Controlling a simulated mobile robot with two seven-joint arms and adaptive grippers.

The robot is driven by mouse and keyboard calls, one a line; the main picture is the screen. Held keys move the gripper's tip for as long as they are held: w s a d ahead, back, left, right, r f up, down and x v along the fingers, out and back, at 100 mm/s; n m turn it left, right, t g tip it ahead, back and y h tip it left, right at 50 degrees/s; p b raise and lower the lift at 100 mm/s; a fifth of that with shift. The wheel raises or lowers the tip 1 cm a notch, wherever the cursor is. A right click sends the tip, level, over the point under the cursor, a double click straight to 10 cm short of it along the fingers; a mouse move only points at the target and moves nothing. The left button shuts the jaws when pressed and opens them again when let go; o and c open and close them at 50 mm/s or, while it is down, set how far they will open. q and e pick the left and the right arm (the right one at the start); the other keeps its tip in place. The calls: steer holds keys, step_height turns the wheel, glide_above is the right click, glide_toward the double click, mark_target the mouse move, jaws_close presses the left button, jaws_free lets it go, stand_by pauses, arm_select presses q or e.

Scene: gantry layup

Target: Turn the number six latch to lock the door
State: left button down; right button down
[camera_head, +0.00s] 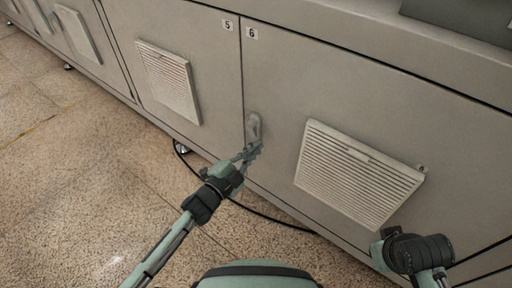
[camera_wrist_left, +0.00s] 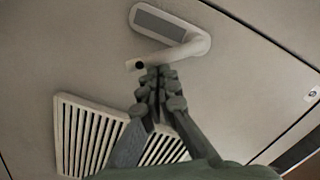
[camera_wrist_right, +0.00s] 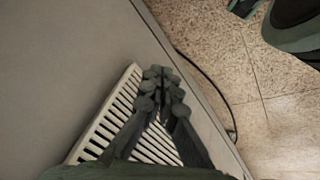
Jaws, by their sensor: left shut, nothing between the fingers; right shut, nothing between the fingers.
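The number six latch (camera_head: 254,127) is a small pale handle near the left edge of the grey door (camera_head: 340,90), below the label "6" (camera_head: 251,33). In the left wrist view, the latch lever (camera_wrist_left: 185,47) bends out from the right end of its plate, and its free end points left. My left gripper (camera_head: 253,149) is shut and empty, its tips just below the latch; it also shows in the left wrist view (camera_wrist_left: 158,74). I cannot tell whether they touch the lever. My right gripper (camera_wrist_right: 161,78) is shut and empty over a vent in its wrist view.
A louvred vent (camera_head: 357,175) is on door six, right of the latch. The neighbouring door, labelled "5" (camera_head: 228,25), has its own vent (camera_head: 169,82). A black cable (camera_head: 262,213) lies along the cabinet base. The speckled floor (camera_head: 75,170) at left is clear.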

arm_select(q)
steer(key=shift+w+a+f+m+b, duration=0.25)
steer(key=shift+a+f+m+b, duration=0.15)
steer(key=shift+m+b, duration=0.45)
steer(key=shift+w+a+f+m+b, duration=0.35)
steer(key=shift+m+b, duration=0.2)
steer(key=shift+m, duration=0.45)
steer(key=shift+w+a+f+m+b, duration=0.2)
steer(key=shift+a+f+m+b, duration=0.2)
steer(key=shift+m+b, duration=0.45)
arm_select(e)
steer(key=w+a+r+n+t+y, duration=0.1)
steer(key=w+a+r+t+y, duration=0.2)
steer(key=w+a+r+t, duration=0.5)
steer(key=shift+w+a+r+n+y, duration=0.3)
steer(key=shift+w+a+r+y, duration=0.1)
steer(key=shift+w+a+r, duration=1.05)
steer(key=shift+w+a+f, duration=0.15)
steer(key=shift+w, duration=0.15)
